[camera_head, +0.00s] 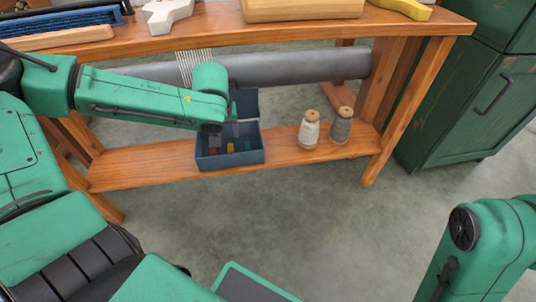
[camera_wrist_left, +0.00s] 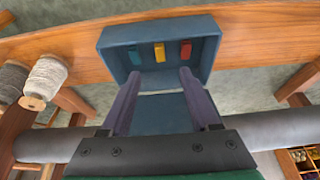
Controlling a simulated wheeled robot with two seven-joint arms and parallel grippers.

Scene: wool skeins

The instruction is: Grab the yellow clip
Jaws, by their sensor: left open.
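A small blue box (camera_head: 240,159) with its lid raised stands on the lower wooden shelf. Inside, the yellow clip (camera_wrist_left: 159,52) lies between a teal clip (camera_wrist_left: 134,56) and a red clip (camera_wrist_left: 185,49). The yellow clip also shows small in the head view (camera_head: 231,147). My left gripper (camera_wrist_left: 160,75) is open and empty, its fingertips at the near edge of the box in the wrist view, on either side of the yellow clip's line and apart from it. In the head view my left forearm partly hides the gripper and the box. My right gripper is out of view.
A white spool (camera_head: 309,131) and a grey spool (camera_head: 340,126) stand on the shelf (camera_head: 130,170) to the right of the box. A thick grey roller (camera_head: 300,66) runs above the shelf. The tabletop (camera_head: 220,38) is higher up. A green cabinet (camera_head: 460,90) stands at right.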

